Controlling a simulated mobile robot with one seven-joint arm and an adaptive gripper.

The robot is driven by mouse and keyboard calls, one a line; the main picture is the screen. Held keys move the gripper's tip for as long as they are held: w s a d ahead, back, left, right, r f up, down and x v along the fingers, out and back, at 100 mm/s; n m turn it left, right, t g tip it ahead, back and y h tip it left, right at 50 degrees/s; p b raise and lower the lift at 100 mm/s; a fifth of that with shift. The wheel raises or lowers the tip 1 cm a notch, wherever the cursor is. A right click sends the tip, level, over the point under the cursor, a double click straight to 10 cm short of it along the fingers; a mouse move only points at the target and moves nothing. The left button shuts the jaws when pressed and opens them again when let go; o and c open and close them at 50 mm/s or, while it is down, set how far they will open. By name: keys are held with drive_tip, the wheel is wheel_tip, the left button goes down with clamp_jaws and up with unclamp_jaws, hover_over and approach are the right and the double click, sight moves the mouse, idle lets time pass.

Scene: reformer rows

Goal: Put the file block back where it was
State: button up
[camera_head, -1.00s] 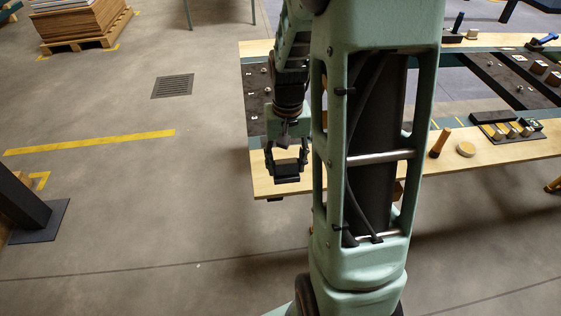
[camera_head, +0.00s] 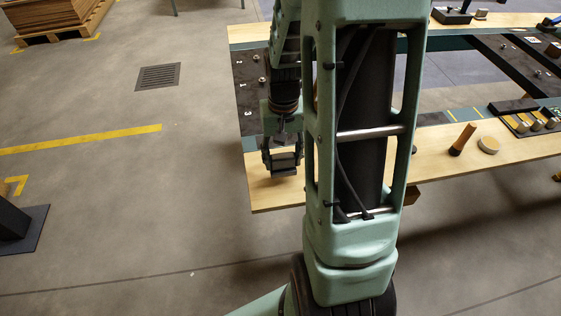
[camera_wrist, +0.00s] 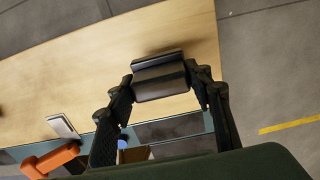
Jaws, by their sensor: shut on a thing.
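The file block (camera_wrist: 160,82) is a dark grey block with a glossy face, held between the fingertips in the wrist view. My gripper (camera_wrist: 162,88) is shut on it, one finger on each side. In the head view, my gripper (camera_head: 283,163) is over the left end of the near wooden plank (camera_head: 275,197), with the dark block between its fingers. I cannot tell whether the block touches the wood.
A wooden-handled tool (camera_head: 463,139) and a round wooden disc (camera_head: 488,145) stand farther right on the plank. A black tray (camera_head: 513,108) with cylinders lies beyond them. An orange thing (camera_wrist: 50,160) shows in the wrist view. The plank around the block is bare.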

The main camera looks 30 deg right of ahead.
sight(283, 166)
drive_tip(key=shift+w+d+f+b, duration=0.1)
drive_tip(key=shift+w+f+b, duration=0.1)
drive_tip(key=shift+f+b, duration=1.35)
drive_tip(key=shift+f+p, duration=0.25)
drive_tip(key=shift+p, duration=0.05)
drive_tip(key=shift+f, duration=0.1)
drive_tip(key=o, duration=1.1)
wheel_tip(283, 166, up, 12)
drive_tip(key=shift+r+p, duration=0.15)
drive_tip(key=shift+p, duration=0.55)
